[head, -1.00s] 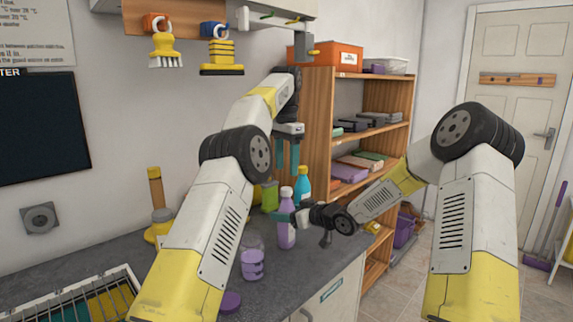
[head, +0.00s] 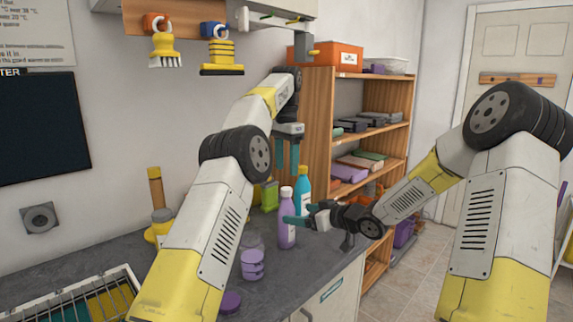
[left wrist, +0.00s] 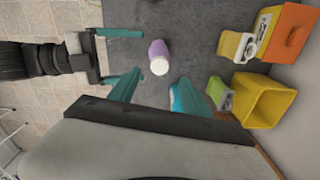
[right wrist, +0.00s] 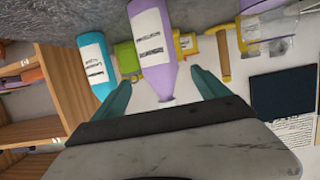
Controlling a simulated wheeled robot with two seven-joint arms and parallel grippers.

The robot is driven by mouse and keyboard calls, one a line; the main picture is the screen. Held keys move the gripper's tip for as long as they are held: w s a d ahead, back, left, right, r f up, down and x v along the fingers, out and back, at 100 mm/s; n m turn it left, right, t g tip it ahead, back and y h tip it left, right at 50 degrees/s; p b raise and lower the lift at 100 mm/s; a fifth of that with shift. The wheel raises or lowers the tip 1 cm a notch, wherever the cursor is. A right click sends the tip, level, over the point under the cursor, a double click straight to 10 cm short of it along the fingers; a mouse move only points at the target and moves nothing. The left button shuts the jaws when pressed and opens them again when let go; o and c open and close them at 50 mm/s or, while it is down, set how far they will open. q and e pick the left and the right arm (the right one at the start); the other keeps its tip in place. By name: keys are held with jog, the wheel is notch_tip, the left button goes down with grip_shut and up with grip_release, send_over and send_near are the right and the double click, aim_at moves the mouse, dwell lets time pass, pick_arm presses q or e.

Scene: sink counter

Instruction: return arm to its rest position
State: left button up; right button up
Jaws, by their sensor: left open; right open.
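My left gripper (head: 288,156) is open and empty, fingers pointing down, high above the counter in front of the shelf. In the left wrist view, its two teal fingers (left wrist: 150,88) are apart, with only counter and bottles beyond. My right gripper (head: 298,214) is open and low over the counter's right side, fingers pointing left. The purple bottle (head: 287,222) stands upright just by its fingertips. In the right wrist view, the bottle (right wrist: 152,50) shows ahead, between the spread fingers (right wrist: 162,92); whether they touch it is unclear.
A blue bottle (head: 303,188) stands behind the purple one. A purple container (head: 252,266) and lid (head: 230,302) lie nearer, with a dish rack (head: 75,300) at front left. The wooden shelf (head: 322,120) stands behind the arms; the floor (head: 410,270) at right is open.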

jog(key=shift+s+d, duration=0.2)
jog(key=shift+s, duration=0.05)
